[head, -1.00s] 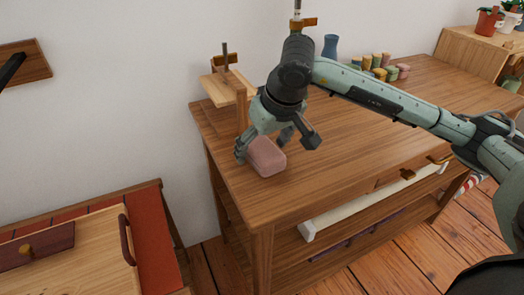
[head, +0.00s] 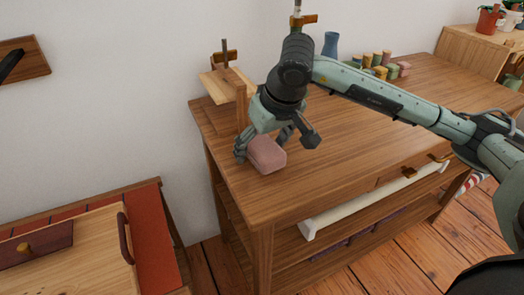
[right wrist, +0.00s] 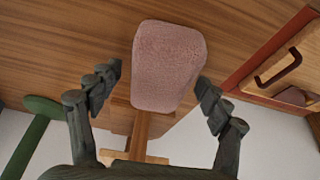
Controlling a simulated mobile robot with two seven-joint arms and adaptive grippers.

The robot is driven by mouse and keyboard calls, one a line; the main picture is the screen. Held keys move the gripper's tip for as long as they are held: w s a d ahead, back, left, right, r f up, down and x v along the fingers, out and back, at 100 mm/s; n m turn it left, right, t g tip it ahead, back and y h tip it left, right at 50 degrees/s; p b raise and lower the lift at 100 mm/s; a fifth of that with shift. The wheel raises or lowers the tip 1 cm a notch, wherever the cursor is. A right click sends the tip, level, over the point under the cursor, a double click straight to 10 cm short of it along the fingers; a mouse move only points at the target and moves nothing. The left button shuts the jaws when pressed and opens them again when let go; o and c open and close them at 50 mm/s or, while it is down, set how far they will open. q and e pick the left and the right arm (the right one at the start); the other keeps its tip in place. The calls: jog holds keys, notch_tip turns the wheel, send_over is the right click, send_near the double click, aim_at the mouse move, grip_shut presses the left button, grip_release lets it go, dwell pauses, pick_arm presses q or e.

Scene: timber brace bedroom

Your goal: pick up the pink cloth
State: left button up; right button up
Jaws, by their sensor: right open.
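The pink cloth (head: 266,155) is a folded, rounded block lying on the wooden table near its left end. It also shows in the right wrist view (right wrist: 168,66), at the top middle. My right gripper (head: 276,146) is just above and around the cloth. In the right wrist view its two dark fingers (right wrist: 158,88) are spread wide, one on each side of the cloth, with a gap on both sides. It holds nothing. My left gripper is not in view.
A wooden stand (head: 241,95) rises from the table (head: 340,140) close behind the gripper. A blue vase (head: 330,46) and several small coloured jars (head: 383,65) stand at the back. The table's right part is clear. A red-topped bench (head: 150,240) is at lower left.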

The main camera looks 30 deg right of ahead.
aim_at(256, 144)
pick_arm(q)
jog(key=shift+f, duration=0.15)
pick_arm(e)
jog(key=shift+c, duration=0.2)
jog(key=c, duration=1.2)
jog(key=shift+r+p, duration=0.45)
jog(key=shift+p, duration=0.2)
jog(key=r, duration=0.2)
jog(key=a+r, duration=0.1)
jog(key=r, duration=0.1)
jog(key=shift+w+a+r+b, duration=0.1)
jog(key=shift+w+r+b, duration=0.05)
jog(key=shift+b, duration=0.2)
pick_arm(q)
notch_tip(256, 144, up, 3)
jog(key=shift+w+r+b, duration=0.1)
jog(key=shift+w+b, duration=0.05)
jog(key=shift+b, duration=0.15)
pick_arm(e)
jog(key=a+r, duration=0.2)
jog(key=a, duration=0.1)
jog(key=w+a+r, duration=0.1)
jog(key=a+r, duration=0.1)
jog(key=a, duration=0.1)
jog(key=w+a+r, duration=0.1)
jog(key=a+r, duration=0.1)
jog(key=a, duration=0.2)
jog(key=shift+w+a+r, duration=0.1)
jog(key=shift+w, duration=0.05)
